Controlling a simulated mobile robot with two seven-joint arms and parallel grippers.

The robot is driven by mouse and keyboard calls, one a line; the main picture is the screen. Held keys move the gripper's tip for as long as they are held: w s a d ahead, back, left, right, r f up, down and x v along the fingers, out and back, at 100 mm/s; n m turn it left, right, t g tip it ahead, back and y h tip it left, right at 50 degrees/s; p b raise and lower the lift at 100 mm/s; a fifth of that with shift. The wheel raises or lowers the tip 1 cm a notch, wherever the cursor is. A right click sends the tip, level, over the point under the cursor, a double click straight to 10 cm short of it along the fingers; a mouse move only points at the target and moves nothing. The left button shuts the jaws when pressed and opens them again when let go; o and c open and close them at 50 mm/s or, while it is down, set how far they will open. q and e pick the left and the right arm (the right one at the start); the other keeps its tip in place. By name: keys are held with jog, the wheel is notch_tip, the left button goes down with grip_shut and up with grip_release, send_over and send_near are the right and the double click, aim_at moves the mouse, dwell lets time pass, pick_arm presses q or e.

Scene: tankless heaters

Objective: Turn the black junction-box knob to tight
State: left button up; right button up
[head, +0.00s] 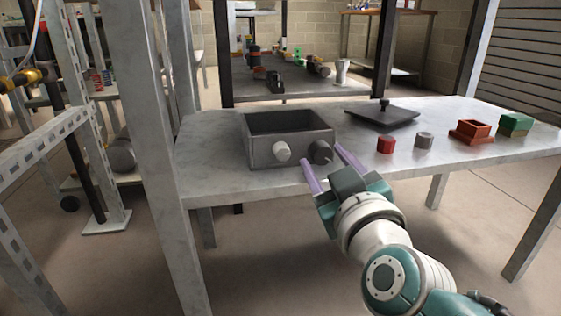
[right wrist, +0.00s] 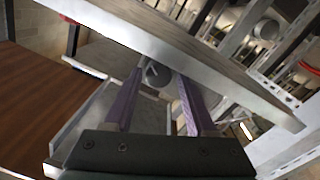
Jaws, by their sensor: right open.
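A dark grey open-topped junction box (head: 262,150) stands on the grey table. Its front face carries a white knob (head: 282,151) on the left and a black knob (head: 320,152) on the right. My right gripper (head: 322,155) is open in front of the black knob, with one purple finger to each side of it. In the right wrist view the dark round knob (right wrist: 158,73), with a light mark on its face, shows between the open fingertips. I cannot tell whether the fingers touch it. My left gripper is not in view.
A dark lid (head: 382,116) with a handle lies behind and right of the box. A red cylinder (head: 386,144), a grey cylinder (head: 424,140), a red-brown open block (head: 472,131) and a green block (head: 515,125) stand further right. A metal post (head: 160,130) rises at left.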

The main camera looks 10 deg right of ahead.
jog(key=shift+w+d, duration=0.1)
jog(key=shift+w, duration=0.25)
jog(key=shift+c, duration=0.4)
grip_shut()
